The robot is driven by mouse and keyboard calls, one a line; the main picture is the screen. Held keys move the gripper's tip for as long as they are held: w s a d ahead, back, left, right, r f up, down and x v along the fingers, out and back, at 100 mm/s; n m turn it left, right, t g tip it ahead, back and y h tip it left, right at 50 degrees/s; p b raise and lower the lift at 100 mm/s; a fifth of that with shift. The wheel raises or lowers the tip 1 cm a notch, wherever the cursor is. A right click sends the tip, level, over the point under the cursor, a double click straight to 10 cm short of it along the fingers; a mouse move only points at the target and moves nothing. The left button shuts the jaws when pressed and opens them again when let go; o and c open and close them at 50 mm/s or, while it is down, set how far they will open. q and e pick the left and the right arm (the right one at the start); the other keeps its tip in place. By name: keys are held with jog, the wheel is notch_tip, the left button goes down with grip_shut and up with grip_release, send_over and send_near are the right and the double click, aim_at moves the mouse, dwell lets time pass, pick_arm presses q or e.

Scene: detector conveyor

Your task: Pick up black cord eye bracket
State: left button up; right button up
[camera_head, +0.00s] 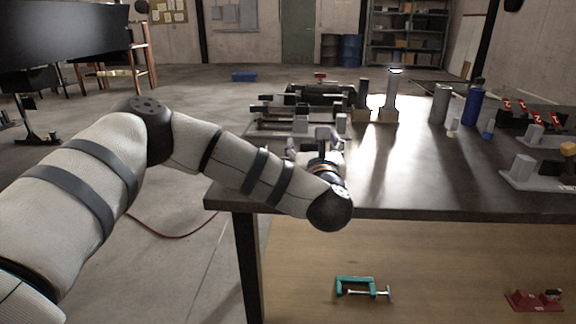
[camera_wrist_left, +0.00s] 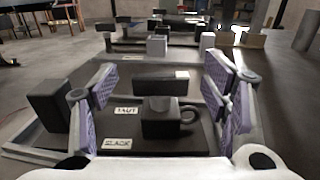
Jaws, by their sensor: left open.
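The black cord eye bracket (camera_wrist_left: 168,118) shows in the left wrist view as a dark block with a ring on its right side. In the head view my left gripper (camera_head: 317,142) is over the near left part of the table, and I cannot make out the bracket there. My right gripper is not in view.
A black upright block (camera_wrist_left: 54,106) stands left of the fingers. More fixtures (camera_head: 290,102) line up behind on the dark table (camera_head: 420,170). Grey (camera_head: 440,103) and blue (camera_head: 473,107) cylinders stand farther right. The table's middle is mostly clear.

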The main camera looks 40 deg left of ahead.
pick_arm(q)
jog(key=shift+x, duration=0.8)
grip_shut()
